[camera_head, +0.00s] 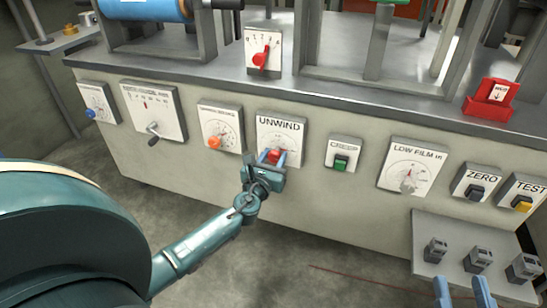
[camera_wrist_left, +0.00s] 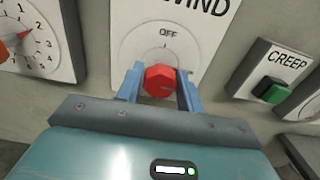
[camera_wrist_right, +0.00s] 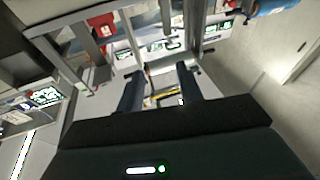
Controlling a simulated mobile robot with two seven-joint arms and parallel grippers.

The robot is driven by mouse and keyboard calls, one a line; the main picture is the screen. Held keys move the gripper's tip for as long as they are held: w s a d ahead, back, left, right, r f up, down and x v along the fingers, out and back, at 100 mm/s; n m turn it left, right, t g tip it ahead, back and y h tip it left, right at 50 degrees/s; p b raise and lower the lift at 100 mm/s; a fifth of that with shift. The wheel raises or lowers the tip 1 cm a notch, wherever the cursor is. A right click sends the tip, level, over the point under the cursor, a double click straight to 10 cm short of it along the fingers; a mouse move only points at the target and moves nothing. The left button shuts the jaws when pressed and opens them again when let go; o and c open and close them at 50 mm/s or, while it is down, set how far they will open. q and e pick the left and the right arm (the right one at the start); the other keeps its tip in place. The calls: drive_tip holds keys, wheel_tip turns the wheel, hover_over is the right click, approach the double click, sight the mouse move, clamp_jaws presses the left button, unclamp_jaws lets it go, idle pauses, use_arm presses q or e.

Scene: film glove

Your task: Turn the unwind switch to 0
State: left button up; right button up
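The unwind switch is a red knob (camera_head: 273,156) on a white dial plate (camera_head: 280,132) marked UNWIND, on the machine's front. In the left wrist view the red knob (camera_wrist_left: 160,80) sits below the word OFF on the dial plate (camera_wrist_left: 150,38). My left gripper (camera_head: 275,158) is at the knob, with one blue finger on each side of it. In the left wrist view the fingers (camera_wrist_left: 160,88) flank the knob closely; I cannot tell whether both touch it. My right gripper (camera_head: 464,290) is open and empty at the lower right, away from the switch.
An orange-knob dial (camera_head: 218,128) is left of the unwind plate, and a CREEP switch (camera_head: 343,154) with a green button is to its right. A red-pointer dial (camera_head: 263,52) stands above. A lower panel with grey switches (camera_head: 474,262) juts out near my right gripper.

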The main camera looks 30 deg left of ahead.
use_arm(q)
drive_tip(key=c, duration=0.5)
